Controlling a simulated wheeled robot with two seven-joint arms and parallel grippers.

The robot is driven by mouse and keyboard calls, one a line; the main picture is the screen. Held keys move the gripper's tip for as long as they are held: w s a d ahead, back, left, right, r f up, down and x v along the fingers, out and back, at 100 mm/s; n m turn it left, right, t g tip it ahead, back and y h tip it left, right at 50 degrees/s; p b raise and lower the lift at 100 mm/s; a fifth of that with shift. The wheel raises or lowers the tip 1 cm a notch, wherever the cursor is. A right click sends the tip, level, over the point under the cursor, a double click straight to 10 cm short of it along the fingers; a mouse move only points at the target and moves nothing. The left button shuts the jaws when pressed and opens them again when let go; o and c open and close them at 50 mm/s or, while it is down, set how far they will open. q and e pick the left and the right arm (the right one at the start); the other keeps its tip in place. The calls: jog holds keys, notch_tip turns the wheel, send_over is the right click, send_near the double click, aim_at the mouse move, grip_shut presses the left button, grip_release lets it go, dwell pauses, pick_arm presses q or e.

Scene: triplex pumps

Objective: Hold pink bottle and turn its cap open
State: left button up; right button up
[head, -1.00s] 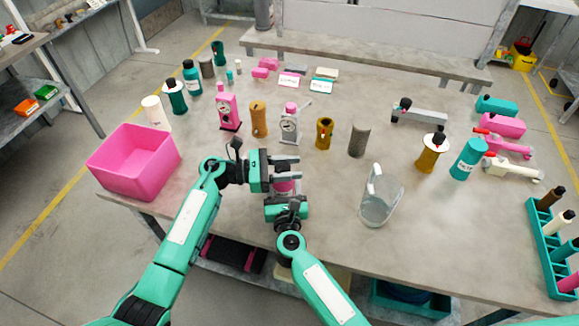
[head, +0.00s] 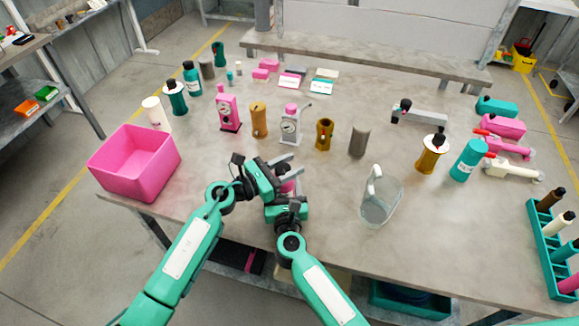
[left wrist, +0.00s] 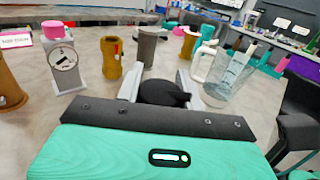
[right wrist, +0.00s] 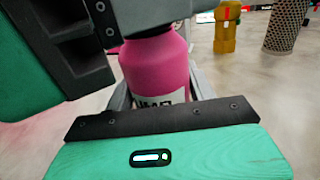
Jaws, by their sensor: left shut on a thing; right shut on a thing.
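The pink bottle (head: 289,186) is upright near the front edge of the table, mostly hidden by my grippers in the head view. In the right wrist view its pink body (right wrist: 155,66) with a white label sits between the fingers of my right gripper (head: 287,198), which is shut on it. My left gripper (head: 281,176) is above it, tilted across the bottle's top. In the left wrist view the black cap (left wrist: 161,92) lies between the left fingers, which are shut on it. Whether the cap is loose is hidden.
A pink bin (head: 133,165) stands at the left table corner. A clear jug (head: 380,200) stands to the right of my grippers.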

pick_arm(q)
jog(key=n+t+y, duration=0.1)
jog(key=n+t, duration=0.1)
jog(key=shift+w+a+f+t+y, duration=0.1)
jog(key=shift+a+f+t+y, duration=0.05)
jog(key=shift+t+y, duration=0.2)
jog(key=shift+w+r+n+t+y, duration=0.1)
jog(key=shift+r+n+t+y, duration=0.1)
jog(key=shift+n+t+y, duration=1.15)
jog(key=shift+w+a+n+t+y, duration=0.15)
jog(key=shift+n+t+y, duration=0.2)
jog(key=shift+y, duration=0.35)
jog(key=o, duration=1)
jog(key=v, duration=1.2)
